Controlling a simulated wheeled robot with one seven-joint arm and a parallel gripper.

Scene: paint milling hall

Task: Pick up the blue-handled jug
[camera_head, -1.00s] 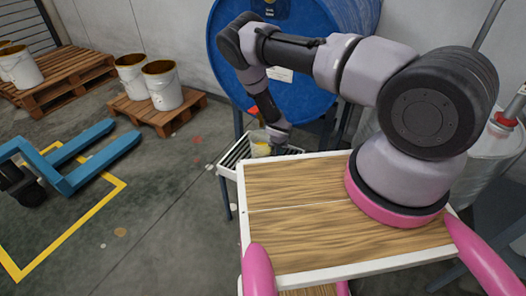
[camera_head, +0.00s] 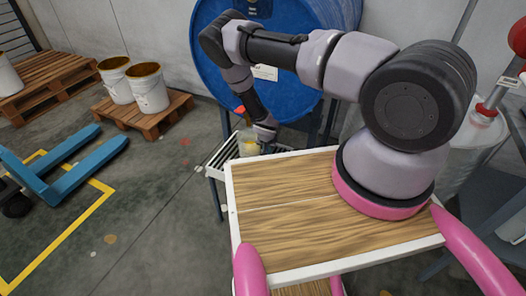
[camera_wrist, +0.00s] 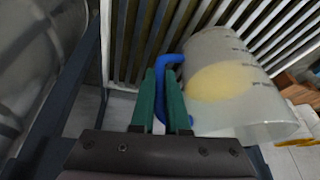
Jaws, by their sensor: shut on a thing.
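The jug (camera_wrist: 232,85) is translucent with a pale yellow patch, dark marks on its side and a blue handle (camera_wrist: 166,64). In the wrist view it is right of my gripper (camera_wrist: 164,98), its open rim toward the lower right. The green fingers are shut on the blue handle, one on each side. In the head view the jug (camera_head: 248,147) is small, at the slatted rack below the blue drum, and my wrist partly covers it. I cannot tell whether its base touches the slats.
The slatted rack (camera_head: 216,168) stands beyond my wooden top. The large blue drum (camera_head: 215,62) is close behind my forearm. Buckets (camera_head: 149,92) stand on a pallet at left, near a blue pallet jack (camera_head: 85,168). Open floor lies between.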

